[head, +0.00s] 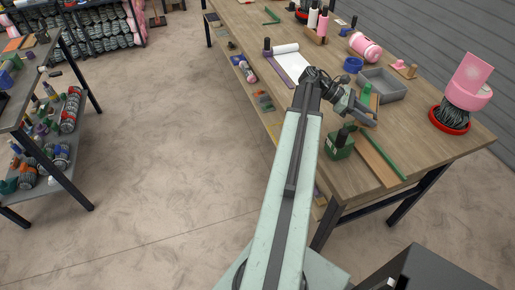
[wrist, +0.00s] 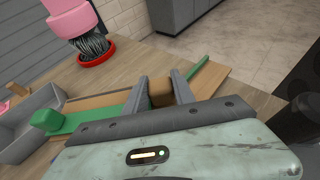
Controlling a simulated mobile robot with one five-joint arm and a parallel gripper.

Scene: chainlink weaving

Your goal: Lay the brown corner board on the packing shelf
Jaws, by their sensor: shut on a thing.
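My gripper (wrist: 160,90) is low over the workbench, its jaws closed on a brown piece (wrist: 160,98) that looks like the corner board. Only a short end shows between the fingers; the jaws and wrist hide the rest. In the head view my gripper (head: 362,112) is beside the grey tray, over the bench. A flat brown strip (head: 376,160) lies near the bench's front edge beside a green strip; I cannot tell whether it is part of the held piece. I cannot tell which surface is the packing shelf.
A stocked rack (head: 62,130) stands at left. Open floor (head: 180,130) lies between.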

